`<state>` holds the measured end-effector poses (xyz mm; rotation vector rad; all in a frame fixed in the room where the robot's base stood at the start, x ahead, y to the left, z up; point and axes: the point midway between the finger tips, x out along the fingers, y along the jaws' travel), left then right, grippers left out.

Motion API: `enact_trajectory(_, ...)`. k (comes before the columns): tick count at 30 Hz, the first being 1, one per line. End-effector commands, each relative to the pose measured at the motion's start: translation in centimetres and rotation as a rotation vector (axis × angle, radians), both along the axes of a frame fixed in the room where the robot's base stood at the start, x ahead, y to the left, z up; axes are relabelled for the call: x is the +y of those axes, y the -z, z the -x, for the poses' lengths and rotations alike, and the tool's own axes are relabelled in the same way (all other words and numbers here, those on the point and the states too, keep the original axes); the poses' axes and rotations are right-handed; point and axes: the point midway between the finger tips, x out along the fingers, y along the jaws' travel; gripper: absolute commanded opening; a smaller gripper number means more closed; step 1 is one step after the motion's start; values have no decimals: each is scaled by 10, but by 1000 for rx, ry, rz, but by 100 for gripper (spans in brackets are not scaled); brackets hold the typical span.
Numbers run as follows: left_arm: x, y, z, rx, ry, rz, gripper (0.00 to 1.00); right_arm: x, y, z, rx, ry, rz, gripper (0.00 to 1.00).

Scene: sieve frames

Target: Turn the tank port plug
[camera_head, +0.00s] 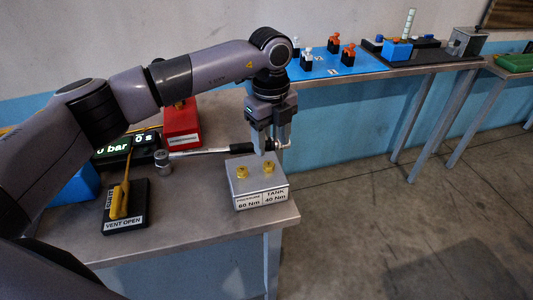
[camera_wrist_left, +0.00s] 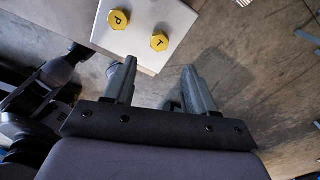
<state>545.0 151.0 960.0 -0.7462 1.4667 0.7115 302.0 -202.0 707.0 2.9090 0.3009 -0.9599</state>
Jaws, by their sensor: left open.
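The tank plug (camera_head: 268,167) is a yellow cap on the right of a metal port block (camera_head: 240,188), above the label "TANK 40 Nm". It shows as a yellow octagon marked T in the left wrist view (camera_wrist_left: 159,41). The yellow pressure plug (camera_head: 242,172), marked P in the wrist view (camera_wrist_left: 118,19), sits to its left. My left gripper (camera_head: 271,147) points down just above and behind the tank plug, open, with nothing seen between its fingers (camera_wrist_left: 160,70). A black-handled wrench (camera_head: 205,152) lies behind the block; its right end passes near the gripper, contact unclear.
A yellow lever (camera_head: 121,200) stands on a black "VENT OPEN" plate at the left. A bar display (camera_head: 125,149) and a red box (camera_head: 181,125) are behind it. A blue mat (camera_head: 335,68) with clips lies on the far bench. The table's right edge is close to the block.

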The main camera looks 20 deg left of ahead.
Motion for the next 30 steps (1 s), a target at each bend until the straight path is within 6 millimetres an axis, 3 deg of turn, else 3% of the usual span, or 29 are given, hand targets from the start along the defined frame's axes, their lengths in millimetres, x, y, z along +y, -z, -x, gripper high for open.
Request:
enact_trajectory(5, 8, 5, -3, -7, -24, -36, 56, 0, -2, 0, 0, 0, 0, 43)
enact_trajectory(18, 7, 63, -3, -8, -20, -30, 56, 0, -9, 0, 0, 0, 0, 43)
enact_trajectory(27, 6, 67, -3, -8, -19, -29, 56, 0, -9, 0, 0, 0, 0, 43)
enact_trajectory(28, 6, 67, -3, -8, -19, -29, 52, 0, -9, 0, 0, 0, 0, 43)
enact_trajectory(30, 6, 67, -3, -8, -19, -29, 30, 0, -9, 0, 0, 0, 0, 43)
